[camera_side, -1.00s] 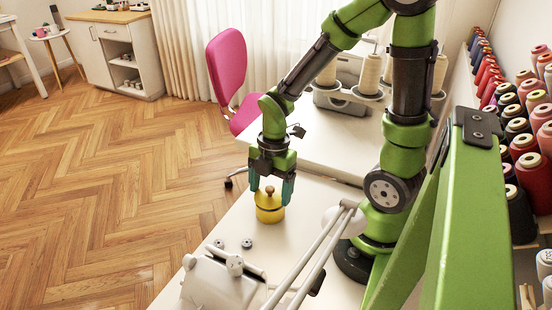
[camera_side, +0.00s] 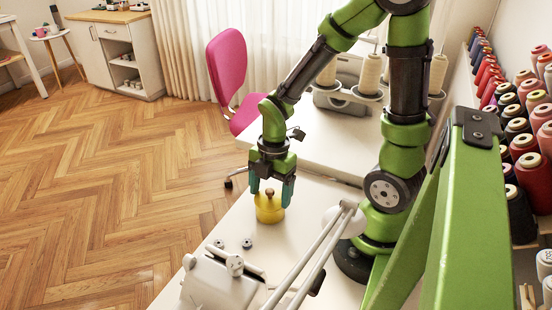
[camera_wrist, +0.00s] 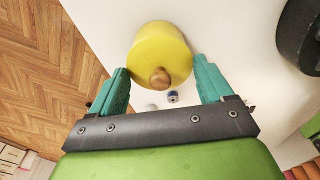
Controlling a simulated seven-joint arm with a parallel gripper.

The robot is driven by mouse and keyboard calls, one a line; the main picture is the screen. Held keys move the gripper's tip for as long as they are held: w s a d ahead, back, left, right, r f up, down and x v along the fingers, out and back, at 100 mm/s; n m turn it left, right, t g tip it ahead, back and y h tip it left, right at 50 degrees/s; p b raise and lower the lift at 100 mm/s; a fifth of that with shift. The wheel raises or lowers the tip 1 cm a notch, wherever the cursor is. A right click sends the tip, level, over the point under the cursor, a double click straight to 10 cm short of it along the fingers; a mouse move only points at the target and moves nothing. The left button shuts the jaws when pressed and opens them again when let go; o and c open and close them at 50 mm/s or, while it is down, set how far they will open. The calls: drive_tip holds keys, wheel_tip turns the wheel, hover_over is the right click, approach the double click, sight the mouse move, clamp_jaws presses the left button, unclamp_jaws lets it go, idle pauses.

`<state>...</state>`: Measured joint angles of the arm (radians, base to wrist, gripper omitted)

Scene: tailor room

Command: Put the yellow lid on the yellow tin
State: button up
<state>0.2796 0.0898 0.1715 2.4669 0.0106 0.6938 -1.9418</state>
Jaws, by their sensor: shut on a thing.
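The yellow lid (camera_side: 267,199) has a brown wooden knob and is right at the yellow tin (camera_side: 270,215) on the white table. My gripper (camera_side: 271,190) points down with its teal fingers on either side of the lid, shut on it. In the wrist view, the round yellow lid (camera_wrist: 160,45) and its knob show between the fingertips of my gripper (camera_wrist: 160,70). The lid hides the tin's opening. I cannot tell whether the lid sits flush on the tin or is slightly raised or tilted.
Two small grey bobbins (camera_side: 247,243) lie on the white table (camera_side: 222,228) in front of the tin. A white machine (camera_side: 215,285) stands at the near edge. White rods with a round head (camera_side: 335,222) are right of the tin. Wooden floor lies left.

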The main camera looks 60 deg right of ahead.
drive_tip(key=shift+f, duration=0.2)
drive_tip(key=o, duration=0.7)
drive_tip(key=shift+o, duration=0.2)
wheel_tip(320, 180, up, 11)
drive_tip(key=d, duration=0.1)
drive_tip(key=shift+d, duration=0.15)
idle(0.3)
idle(0.4)
